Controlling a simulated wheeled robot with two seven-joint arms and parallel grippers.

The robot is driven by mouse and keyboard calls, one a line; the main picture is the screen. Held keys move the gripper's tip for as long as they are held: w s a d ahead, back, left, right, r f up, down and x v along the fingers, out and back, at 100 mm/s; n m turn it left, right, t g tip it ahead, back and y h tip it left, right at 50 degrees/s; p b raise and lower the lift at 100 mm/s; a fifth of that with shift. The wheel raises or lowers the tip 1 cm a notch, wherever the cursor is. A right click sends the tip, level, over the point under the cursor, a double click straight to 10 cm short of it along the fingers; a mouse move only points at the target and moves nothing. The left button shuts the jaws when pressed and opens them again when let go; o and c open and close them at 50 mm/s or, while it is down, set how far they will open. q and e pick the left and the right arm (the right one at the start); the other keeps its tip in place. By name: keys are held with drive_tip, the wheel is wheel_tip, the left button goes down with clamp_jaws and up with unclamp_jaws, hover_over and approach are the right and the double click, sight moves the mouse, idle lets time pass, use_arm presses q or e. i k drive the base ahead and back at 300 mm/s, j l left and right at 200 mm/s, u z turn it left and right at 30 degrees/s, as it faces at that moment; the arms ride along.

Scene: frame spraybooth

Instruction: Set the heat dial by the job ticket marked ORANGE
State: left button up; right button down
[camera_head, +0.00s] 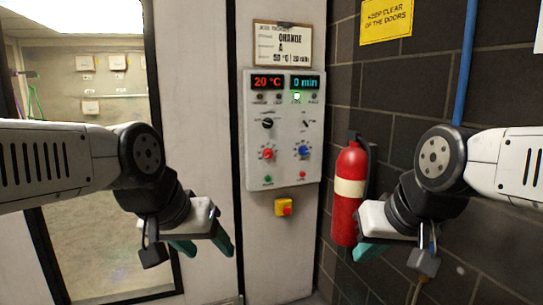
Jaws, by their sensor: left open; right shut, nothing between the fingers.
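The job ticket (283,43) marked ORANGE is fixed above the control panel (257,186) and reads 50 °C and 20 min. The panel's red display (268,83) reads 20 °C and its green-blue display (305,82) reads 0 min. A red dial (267,154) sits at the lower left of the panel and a blue dial (304,151) at the lower right. Their small labels are unreadable. My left gripper (207,246) is open and empty, below and left of the panel. My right gripper (372,250) is shut and empty, below and right of the panel, apart from it.
Black knobs (267,123) and small buttons are also on the panel. A yellow box with a red button (283,207) is below it. A red fire extinguisher (348,190) hangs on the dark block wall, close to my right gripper. A glazed door (100,220) stands at left.

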sight(267, 154)
drive_tip(key=i+l+u, duration=0.15)
drive_tip(key=i, duration=0.95)
